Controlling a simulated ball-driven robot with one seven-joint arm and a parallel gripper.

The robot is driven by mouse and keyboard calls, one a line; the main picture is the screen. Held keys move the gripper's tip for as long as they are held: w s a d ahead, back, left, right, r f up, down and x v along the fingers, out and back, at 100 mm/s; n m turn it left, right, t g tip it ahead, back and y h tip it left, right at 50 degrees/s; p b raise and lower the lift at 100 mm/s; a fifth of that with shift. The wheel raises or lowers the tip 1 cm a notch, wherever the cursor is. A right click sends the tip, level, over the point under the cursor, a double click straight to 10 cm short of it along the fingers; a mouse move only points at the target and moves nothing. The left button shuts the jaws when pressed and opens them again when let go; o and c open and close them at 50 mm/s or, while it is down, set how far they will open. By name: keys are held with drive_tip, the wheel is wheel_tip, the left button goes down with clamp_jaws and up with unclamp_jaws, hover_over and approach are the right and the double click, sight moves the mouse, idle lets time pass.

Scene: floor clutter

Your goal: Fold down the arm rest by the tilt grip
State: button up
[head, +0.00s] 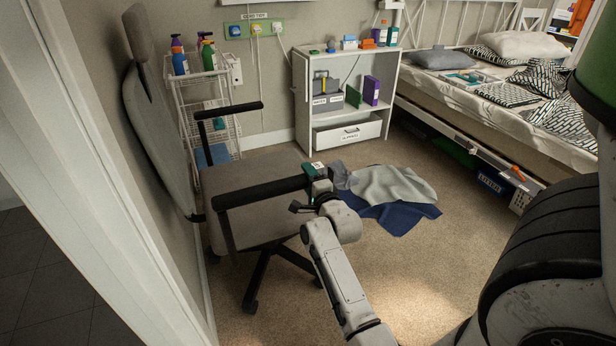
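A grey office chair with a tall backrest (158,125) and a seat (262,165) stands at the left. Its near arm rest (262,190) is a black padded bar, roughly level above the seat's near side. The far arm rest (228,110) is also roughly level. My gripper (316,187) is at the front end of the near arm rest, touching or very close to it. A small teal and white block (315,169) shows at that same end; I cannot tell whether it is the tilt grip or part of my gripper. The fingers are too small and hidden to read.
Grey and blue cloths (392,192) lie on the carpet right of my gripper. A wire rack (207,110) with bottles stands behind the chair. A white shelf (347,95) stands at the back wall and a bed (500,95) at the right. A white door frame (90,150) is close at left.

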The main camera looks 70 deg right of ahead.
drive_tip(key=shift+r, duration=0.15)
drive_tip(key=shift+s+a+p, duration=0.25)
drive_tip(key=shift+a+p, duration=0.1)
drive_tip(key=v, duration=1)
drive_tip(key=shift+d, duration=0.1)
idle(0.3)
drive_tip(key=w+a+f+n+g+y, duration=0.2)
drive_tip(key=a+f+n+y, duration=0.3)
drive_tip(key=a+n, duration=0.3)
drive_tip(key=w+a+f+n+g+y, duration=0.2)
drive_tip(key=a+f+n+y, duration=0.3)
drive_tip(key=a, duration=0.6)
drive_tip(key=s+a+f+n+g+y, duration=0.1)
drive_tip(key=s+a+n+g+y, duration=0.15)
drive_tip(key=s+a+n, duration=0.35)
drive_tip(key=s+a+f+n+g+y, duration=0.1)
drive_tip(key=s+a+n+g, duration=0.3)
drive_tip(key=a+n, duration=0.4)
wheel_tip(320, 180, up, 21)
drive_tip(key=p, duration=2.1)
drive_tip(key=shift+a+n, duration=0.15)
drive_tip(key=shift+n, duration=0.25)
